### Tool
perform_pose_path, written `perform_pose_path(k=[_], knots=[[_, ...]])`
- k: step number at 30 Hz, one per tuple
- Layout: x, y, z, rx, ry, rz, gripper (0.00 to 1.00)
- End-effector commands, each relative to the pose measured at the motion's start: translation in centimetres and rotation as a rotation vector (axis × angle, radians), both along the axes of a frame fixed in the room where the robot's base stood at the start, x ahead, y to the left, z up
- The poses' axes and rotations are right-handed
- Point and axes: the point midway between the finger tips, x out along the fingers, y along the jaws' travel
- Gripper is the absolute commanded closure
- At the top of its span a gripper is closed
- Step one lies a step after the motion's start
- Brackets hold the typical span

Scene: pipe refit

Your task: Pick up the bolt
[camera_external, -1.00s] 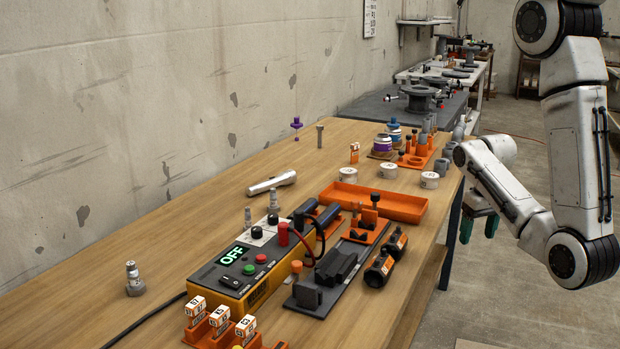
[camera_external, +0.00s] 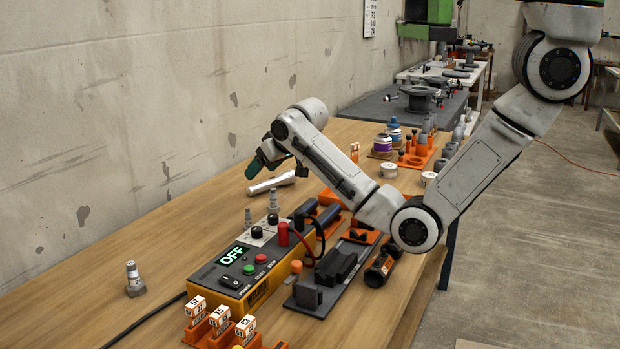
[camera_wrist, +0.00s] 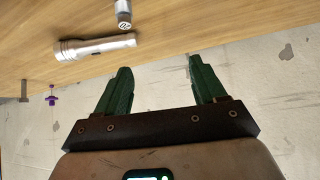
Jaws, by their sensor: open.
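The bolt appears to be the grey headed pin (camera_wrist: 23,92) at the left edge of the wrist view, beside a small purple piece (camera_wrist: 51,98). In the external view my arm hides the place where both stood. My gripper (camera_wrist: 158,66) has green fingers spread apart with nothing between them. In the external view my gripper (camera_external: 257,168) is above the far part of the bench near the wall, just behind the pale flashlight (camera_external: 270,184). The bolt is well to the left of the fingers in the wrist view.
A control box (camera_external: 235,275) reading OFF and several fittings crowd the bench front. Tins and orange holders stand farther back. The bench's left side (camera_external: 190,240) is mostly clear.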

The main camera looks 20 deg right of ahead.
Motion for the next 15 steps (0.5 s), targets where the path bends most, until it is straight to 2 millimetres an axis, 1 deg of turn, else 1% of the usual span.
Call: perform_pose_path(k=[1, 2, 3, 5, 6, 8, 9, 10, 12, 15], knots=[[-2.1, 5.1, -0.9, -0.013, 0.029, 0.072, 0.30], [-3.3, 7.5, -1.0, -0.025, 0.048, 0.108, 0.30], [-5.3, 10.7, -1.2, -0.045, 0.075, 0.158, 0.30], [-8.6, 15.1, -1.4, -0.081, 0.115, 0.232, 0.30], [-11.0, 17.7, -1.4, -0.107, 0.138, 0.280, 0.30], [-14.6, 21.0, -1.3, -0.145, 0.168, 0.347, 0.30], [-16.9, 22.8, -1.1, -0.170, 0.186, 0.388, 0.30], [-18.5, 24.0, -1.0, -0.186, 0.197, 0.416, 0.30], [-21.9, 26.0, -0.6, -0.222, 0.218, 0.469, 0.30], [-25.1, 27.7, -0.1, -0.258, 0.236, 0.520, 0.30]])
